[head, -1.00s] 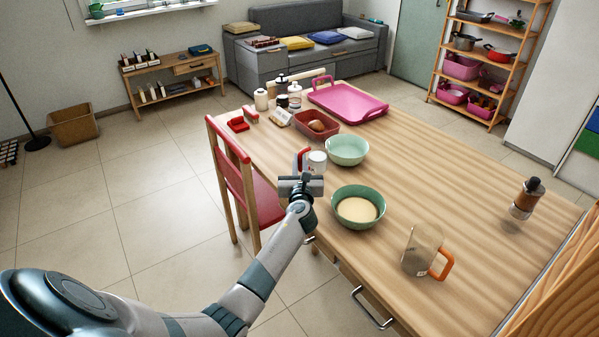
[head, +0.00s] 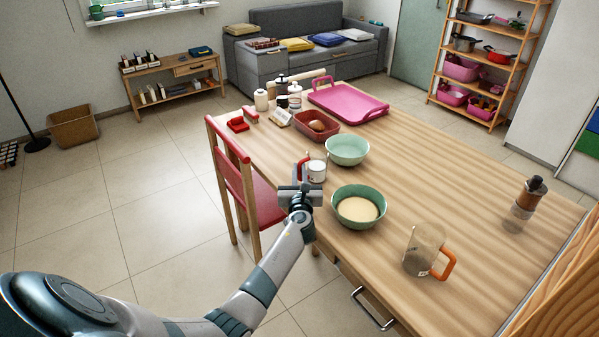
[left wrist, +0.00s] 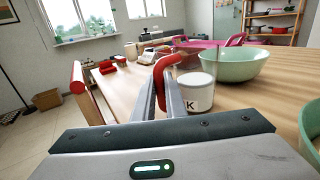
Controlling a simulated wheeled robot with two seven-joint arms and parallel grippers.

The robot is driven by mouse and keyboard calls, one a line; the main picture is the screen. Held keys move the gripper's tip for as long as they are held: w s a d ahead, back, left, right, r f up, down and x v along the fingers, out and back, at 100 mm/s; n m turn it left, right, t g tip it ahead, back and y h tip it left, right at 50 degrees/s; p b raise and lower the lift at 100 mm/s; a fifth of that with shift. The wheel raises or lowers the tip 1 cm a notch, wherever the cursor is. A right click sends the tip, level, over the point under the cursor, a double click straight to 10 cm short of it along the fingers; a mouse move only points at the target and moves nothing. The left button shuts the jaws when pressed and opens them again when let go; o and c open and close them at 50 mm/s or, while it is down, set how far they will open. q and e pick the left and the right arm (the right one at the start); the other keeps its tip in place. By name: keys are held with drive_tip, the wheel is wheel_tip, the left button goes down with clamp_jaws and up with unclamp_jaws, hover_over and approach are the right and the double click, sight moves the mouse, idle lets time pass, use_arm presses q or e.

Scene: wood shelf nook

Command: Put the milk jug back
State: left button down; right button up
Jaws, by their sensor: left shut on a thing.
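The milk jug (head: 317,172) is clear with white contents and a red handle, near the table's left edge. It also shows in the left wrist view (left wrist: 195,92), upright, with a dark "K" visible on its label. My left gripper (head: 302,183) is shut on the red handle, with a finger on each side of it in the left wrist view (left wrist: 163,88). I cannot tell whether the jug's base touches the table. My right gripper is not in view.
The wooden table (head: 455,200) has free room at centre and right. Two green bowls (head: 347,150) (head: 348,218) stand near the jug.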

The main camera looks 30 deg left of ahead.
use_arm(q)
drive_tip(key=shift+f, duration=0.1)
drive_tip(key=c, duration=1.8)
unclamp_jaws()
